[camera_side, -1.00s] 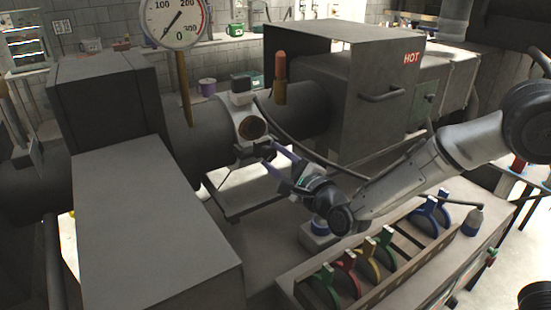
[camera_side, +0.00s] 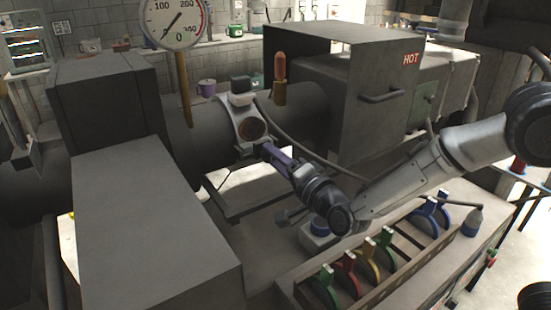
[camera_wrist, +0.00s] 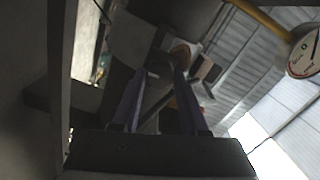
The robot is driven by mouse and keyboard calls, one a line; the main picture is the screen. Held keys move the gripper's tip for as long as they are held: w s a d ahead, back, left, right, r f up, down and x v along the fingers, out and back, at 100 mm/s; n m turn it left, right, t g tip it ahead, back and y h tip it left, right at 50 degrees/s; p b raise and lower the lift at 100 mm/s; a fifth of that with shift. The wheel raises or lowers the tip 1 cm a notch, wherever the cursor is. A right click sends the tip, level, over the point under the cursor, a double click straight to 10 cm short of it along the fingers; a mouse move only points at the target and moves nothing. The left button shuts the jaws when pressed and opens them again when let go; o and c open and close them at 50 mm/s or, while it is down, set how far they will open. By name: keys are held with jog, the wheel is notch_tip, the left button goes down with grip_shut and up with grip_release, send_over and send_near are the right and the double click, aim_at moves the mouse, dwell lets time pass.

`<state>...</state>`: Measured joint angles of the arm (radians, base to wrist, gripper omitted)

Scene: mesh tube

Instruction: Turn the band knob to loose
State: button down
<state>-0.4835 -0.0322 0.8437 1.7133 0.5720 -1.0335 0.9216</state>
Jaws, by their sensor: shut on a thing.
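The tube (camera_side: 197,135) runs across the machine, with a pale metal band (camera_side: 232,107) clamped around it. A dark round brownish face (camera_side: 252,128) sits on the band's front. The band knob is at the lower front of the band, mostly hidden by my fingers; I cannot read its setting. My gripper (camera_side: 266,150) reaches it from the right, with purple fingers shut on the knob. In the wrist view my gripper (camera_wrist: 163,76) has both fingers converging on a dark part, with the brownish face (camera_wrist: 181,52) just beyond.
A dial gauge (camera_side: 174,20) stands above the tube. A box marked HOT (camera_side: 345,85) is at right. A rack of coloured clamps (camera_side: 375,265) stands in front, below my arm.

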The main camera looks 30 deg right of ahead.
jog(key=n, duration=2.2)
jog(key=shift+a+n, duration=0.2)
jog(key=shift+n, duration=0.2)
jog(key=n, duration=1.1)
jog(key=shift+f, duration=0.1)
jog(key=n, duration=0.5)
jog(key=shift+f, duration=0.1)
jog(key=n, duration=0.5)
jog(key=shift+n, duration=0.4)
